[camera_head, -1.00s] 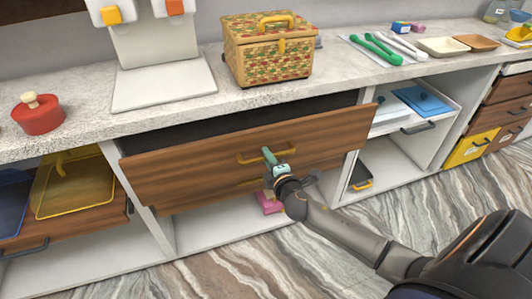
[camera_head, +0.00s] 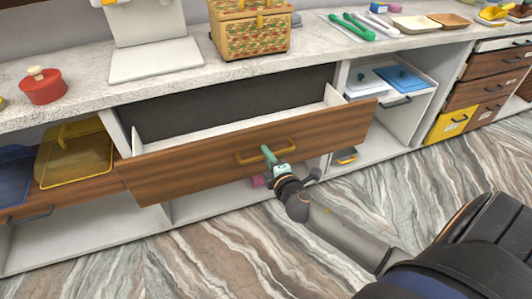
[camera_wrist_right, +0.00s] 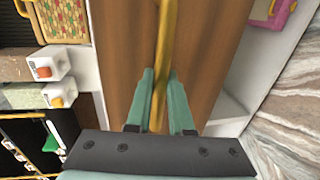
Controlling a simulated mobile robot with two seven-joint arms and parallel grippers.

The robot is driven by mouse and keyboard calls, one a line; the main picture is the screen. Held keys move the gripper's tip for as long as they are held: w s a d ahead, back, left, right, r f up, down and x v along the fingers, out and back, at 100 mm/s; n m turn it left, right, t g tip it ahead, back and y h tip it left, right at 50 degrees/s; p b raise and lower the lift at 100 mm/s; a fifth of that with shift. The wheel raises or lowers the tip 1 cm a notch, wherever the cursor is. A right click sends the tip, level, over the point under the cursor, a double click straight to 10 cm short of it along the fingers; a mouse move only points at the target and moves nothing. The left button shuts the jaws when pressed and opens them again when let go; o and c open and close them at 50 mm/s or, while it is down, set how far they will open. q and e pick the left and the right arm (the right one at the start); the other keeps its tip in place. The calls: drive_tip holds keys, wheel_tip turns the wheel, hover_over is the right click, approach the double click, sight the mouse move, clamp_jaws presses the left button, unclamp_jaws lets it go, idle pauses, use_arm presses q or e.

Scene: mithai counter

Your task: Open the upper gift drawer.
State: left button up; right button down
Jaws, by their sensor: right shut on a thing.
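The upper gift drawer (camera_head: 190,172) has a brown wooden front and stands well out from the counter, with its pale inside showing. Its yellow handle (camera_head: 240,157) runs across the front. My right gripper (camera_head: 268,153) is at the right part of the handle. In the right wrist view, the green fingers of my right gripper (camera_wrist_right: 160,82) lie on either side of the yellow handle (camera_wrist_right: 165,40) and are shut on it. The wooden drawer front (camera_wrist_right: 210,50) fills the middle of that view. My left gripper is not in view.
A patterned basket (camera_head: 245,38) and a red pot (camera_head: 42,88) stand on the counter (camera_head: 75,107). An open shelf with a blue item (camera_head: 400,77) is at the right. A yellow tray (camera_head: 75,160) is at the left. A pink thing (camera_head: 258,181) shows below the drawer.

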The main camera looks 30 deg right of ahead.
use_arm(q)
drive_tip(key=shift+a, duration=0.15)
use_arm(e)
drive_tip(key=shift+s, duration=0.15)
drive_tip(key=c, duration=1.1)
unclamp_jaws()
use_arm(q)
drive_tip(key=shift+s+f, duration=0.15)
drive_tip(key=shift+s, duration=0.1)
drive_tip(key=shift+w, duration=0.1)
use_arm(e)
drive_tip(key=shift+v, duration=6.25)
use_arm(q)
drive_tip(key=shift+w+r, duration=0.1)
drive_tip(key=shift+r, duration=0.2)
